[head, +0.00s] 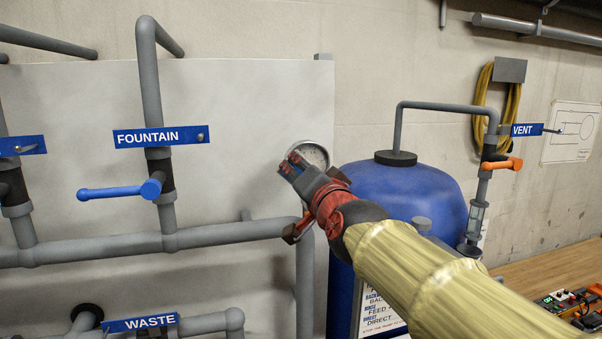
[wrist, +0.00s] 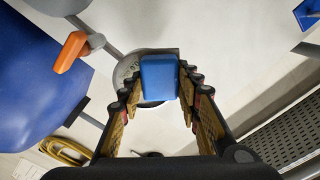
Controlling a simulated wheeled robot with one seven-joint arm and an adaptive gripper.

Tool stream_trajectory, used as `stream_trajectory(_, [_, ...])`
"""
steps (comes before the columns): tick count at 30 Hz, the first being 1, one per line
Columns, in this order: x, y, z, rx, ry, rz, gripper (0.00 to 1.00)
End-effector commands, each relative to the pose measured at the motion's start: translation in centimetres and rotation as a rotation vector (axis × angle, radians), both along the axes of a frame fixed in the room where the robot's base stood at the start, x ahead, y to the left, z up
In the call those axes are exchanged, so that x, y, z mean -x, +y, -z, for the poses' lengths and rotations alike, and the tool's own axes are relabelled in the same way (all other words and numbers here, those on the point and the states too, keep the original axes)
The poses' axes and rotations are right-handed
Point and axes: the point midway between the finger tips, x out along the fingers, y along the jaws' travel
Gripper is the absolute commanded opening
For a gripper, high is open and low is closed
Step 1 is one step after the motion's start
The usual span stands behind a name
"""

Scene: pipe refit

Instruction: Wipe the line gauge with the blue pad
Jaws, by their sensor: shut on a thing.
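My gripper (wrist: 158,85) is shut on the blue pad (wrist: 158,76), with a finger on each side of it. The round line gauge (wrist: 124,74) is directly behind the pad in the wrist view, and the pad hides most of its face. In the head view the gauge (head: 315,153) shows its pale dial and grey rim just above and behind my gripper (head: 290,168). I cannot tell whether the pad touches the dial.
A blue tank (head: 425,190) stands right of the gauge, with a grey pipe above it. A blue-handled FOUNTAIN valve (head: 125,190) is at left. An orange-handled VENT valve (head: 502,165) is at right. A wooden bench (head: 550,268) holds devices at lower right.

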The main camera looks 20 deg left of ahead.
Motion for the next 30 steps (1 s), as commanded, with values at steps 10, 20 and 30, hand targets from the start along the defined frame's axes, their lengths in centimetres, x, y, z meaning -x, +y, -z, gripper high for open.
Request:
stream_trajectory(10, [-0.6,0.3,0.0,0.000,0.000,0.000,0.13])
stream_trajectory(20, [-1.1,0.6,0.0,0.000,0.000,0.000,0.13])
stream_trajectory(30, [-1.5,0.3,0.3,-0.002,-0.001,0.001,0.13])
